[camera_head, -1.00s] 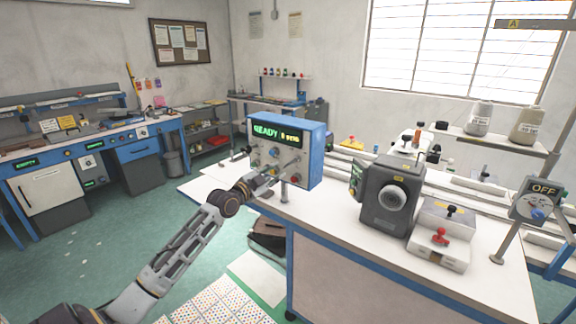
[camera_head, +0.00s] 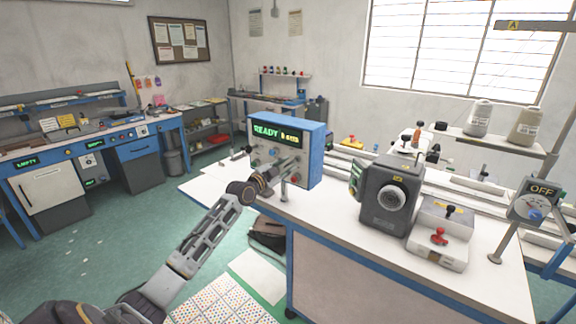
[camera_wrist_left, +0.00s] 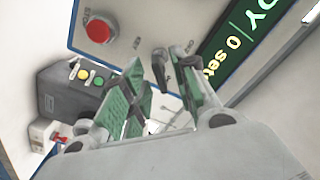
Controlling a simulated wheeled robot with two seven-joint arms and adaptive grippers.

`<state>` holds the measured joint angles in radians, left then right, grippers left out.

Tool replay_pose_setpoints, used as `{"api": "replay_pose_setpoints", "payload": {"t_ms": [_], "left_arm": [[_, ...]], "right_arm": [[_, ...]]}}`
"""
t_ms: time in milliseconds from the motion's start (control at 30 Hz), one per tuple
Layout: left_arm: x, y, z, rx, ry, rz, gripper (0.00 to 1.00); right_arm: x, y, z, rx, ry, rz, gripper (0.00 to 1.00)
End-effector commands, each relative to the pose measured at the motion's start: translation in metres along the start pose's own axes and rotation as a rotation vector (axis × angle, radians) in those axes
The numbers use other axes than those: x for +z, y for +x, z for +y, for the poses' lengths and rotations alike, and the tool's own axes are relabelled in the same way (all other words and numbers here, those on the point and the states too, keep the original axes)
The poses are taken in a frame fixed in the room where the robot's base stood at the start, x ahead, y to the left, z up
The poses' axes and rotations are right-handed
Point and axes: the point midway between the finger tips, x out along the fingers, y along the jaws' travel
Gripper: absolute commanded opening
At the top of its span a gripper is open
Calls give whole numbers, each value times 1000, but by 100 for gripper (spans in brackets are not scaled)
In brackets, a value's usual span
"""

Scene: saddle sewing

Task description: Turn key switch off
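The blue control box (camera_head: 317,150) stands on the white table, its green display reading READY. Its pale front panel carries several small knobs; a red button (camera_wrist_left: 99,31) shows large in the left wrist view. My left gripper (camera_head: 290,166) is at the lower right part of this panel. In the left wrist view its two green-padded fingers (camera_wrist_left: 169,58) point at the panel, with a narrow gap between them. My right gripper is in neither view.
A dark grey machine (camera_head: 388,207) and a white box with a red knob (camera_head: 440,240) stand to the right on the table (camera_head: 478,290). The tabletop's front left is fairly clear.

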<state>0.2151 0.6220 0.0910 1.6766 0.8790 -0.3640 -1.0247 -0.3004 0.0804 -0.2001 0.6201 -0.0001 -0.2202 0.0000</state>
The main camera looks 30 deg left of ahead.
Motion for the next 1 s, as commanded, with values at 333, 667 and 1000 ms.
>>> {"api": "replay_pose_setpoints", "payload": {"t_ms": [333,667,1000], "left_arm": [[0,18,0,1,-1,0,29],[0,20,1,1,0,0,29],[0,20,1,1,0,0,0]], "right_arm": [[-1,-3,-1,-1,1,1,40],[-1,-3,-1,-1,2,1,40],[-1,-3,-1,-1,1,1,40]]}}
